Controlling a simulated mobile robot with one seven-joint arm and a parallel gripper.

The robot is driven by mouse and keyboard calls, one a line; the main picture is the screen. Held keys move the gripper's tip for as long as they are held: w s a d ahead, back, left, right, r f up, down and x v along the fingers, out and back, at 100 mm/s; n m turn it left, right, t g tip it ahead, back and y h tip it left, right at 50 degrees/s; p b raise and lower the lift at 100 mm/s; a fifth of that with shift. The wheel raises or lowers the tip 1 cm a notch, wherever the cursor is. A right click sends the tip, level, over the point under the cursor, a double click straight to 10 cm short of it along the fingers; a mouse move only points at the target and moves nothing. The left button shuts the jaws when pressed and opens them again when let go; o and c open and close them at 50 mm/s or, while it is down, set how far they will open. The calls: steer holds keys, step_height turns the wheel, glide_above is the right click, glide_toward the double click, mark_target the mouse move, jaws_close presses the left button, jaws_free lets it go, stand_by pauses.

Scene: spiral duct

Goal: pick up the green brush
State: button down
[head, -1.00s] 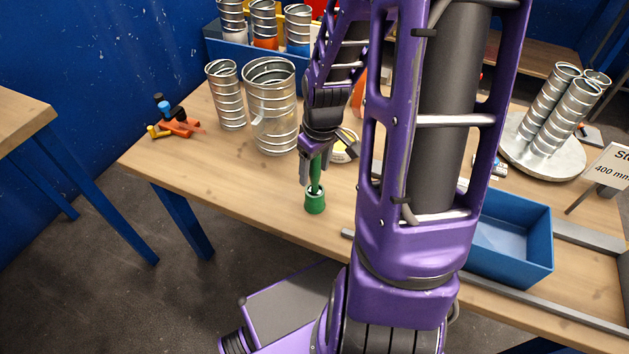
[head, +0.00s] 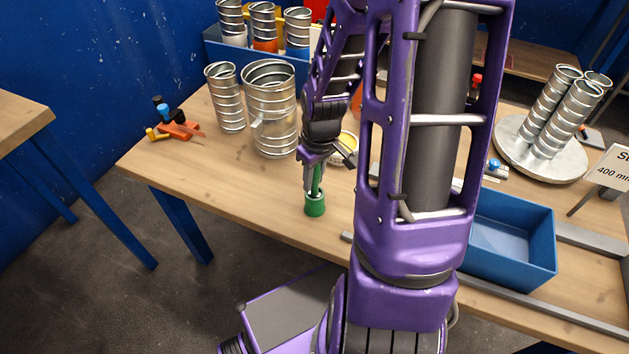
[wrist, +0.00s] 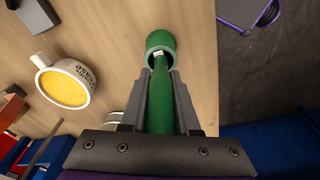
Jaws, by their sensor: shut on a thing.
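The green brush (head: 315,182) stands near the table's front edge, its lower end in a green cup (head: 315,206). My gripper (head: 312,177) points down at it from above and is shut on its handle. In the wrist view the green handle (wrist: 160,105) runs between the two dark fingers of my gripper (wrist: 161,88), toward the green cup (wrist: 161,42). The brush's lower end is hidden inside the cup. In the head view my gripper covers the upper handle.
Spiral duct pieces (head: 271,110) stand left of my gripper. A yellow-topped cup (wrist: 65,85) is close beside it. A blue bin (head: 510,240) sits to the right. Orange clamp-like tools (head: 178,130) lie at the left end of the table (head: 240,190).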

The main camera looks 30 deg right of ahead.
step_height(320, 180, up, 10)
steer(key=p, duration=0.3)
stand_by(1.8)
